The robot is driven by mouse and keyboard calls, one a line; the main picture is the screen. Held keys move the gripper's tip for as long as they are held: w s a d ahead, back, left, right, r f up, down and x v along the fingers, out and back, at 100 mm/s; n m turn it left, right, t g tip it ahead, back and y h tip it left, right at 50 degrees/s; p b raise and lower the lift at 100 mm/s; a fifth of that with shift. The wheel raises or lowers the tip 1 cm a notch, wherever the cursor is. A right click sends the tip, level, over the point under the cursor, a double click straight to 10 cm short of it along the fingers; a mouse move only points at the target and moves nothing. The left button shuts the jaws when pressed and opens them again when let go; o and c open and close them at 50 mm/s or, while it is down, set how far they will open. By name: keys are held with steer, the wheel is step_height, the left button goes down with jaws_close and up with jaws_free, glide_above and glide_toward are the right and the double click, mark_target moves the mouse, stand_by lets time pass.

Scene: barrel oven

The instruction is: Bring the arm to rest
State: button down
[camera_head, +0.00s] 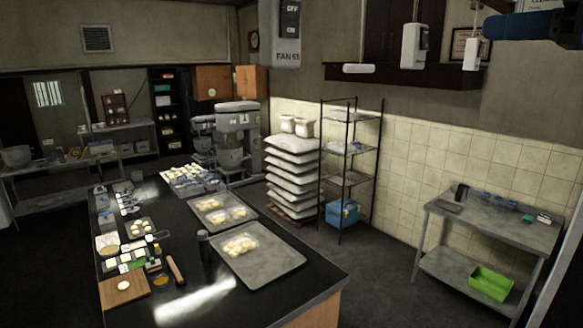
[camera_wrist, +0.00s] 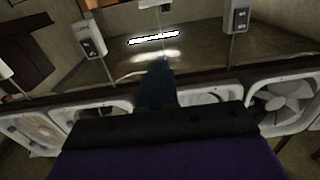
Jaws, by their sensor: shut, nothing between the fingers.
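My gripper (camera_wrist: 157,72) shows in the wrist view as a dark teal shape pointing up at the middle of the picture. Its fingers are together and hold nothing. The black and purple parts of my arm fill the lower middle of that view. In the head view a dark blue part of my arm (camera_head: 530,26) is raised across the top right corner, and the gripper's fingertips cannot be made out there. The arm is high above the floor and clear of the tables.
In the wrist view, white fan housings (camera_wrist: 285,103) line up behind the gripper. A black-topped table (camera_head: 180,262) with trays of dough is at left front. A wire shelf (camera_head: 350,150) and a steel side table (camera_head: 500,225) stand along the tiled wall. Dark floor between them is free.

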steer(key=w+a+f+m+g+b, duration=0.1)
steer(key=w+a+f+g+b, duration=0.15)
steer(key=f, duration=0.45)
steer(key=w+a+f+m+g+b, duration=0.1)
steer(key=a+f+b, duration=0.1)
steer(key=a+f, duration=0.3)
steer(key=w+a+f+g+b, duration=0.2)
steer(key=f+b, duration=0.1)
steer(key=f, duration=0.5)
steer(key=s+a+f+m+g+h+b, duration=0.1)
steer(key=s+a+f+g+h+b, duration=0.15)
steer(key=a+f, duration=0.55)
steer(key=s+a+f+m+g+h+b, duration=0.1)
steer(key=a+f+b, duration=0.2)
steer(key=f, duration=0.8)
steer(key=s+d+f+m+g+h+b, duration=0.1)
steer(key=s+d+f+g+h+b, duration=0.1)
steer(key=s+f, duration=0.6)
steer(key=s+d+f+m+g+h+b, duration=0.1)
steer(key=s+f+b, duration=0.4)
steer(key=f, duration=1.6)
steer(key=s+d+f+m+g+h+b, duration=0.1)
steer(key=s+d+f+g+h+b, duration=0.2)
steer(key=s+f, duration=0.8)
steer(key=shift+s+d+f+m+g+h+b, duration=0.35)
steer(key=shift+d+f+h+b, duration=0.55)
steer(key=shift+f, duration=0.85)
steer(key=shift+a, duration=0.25)
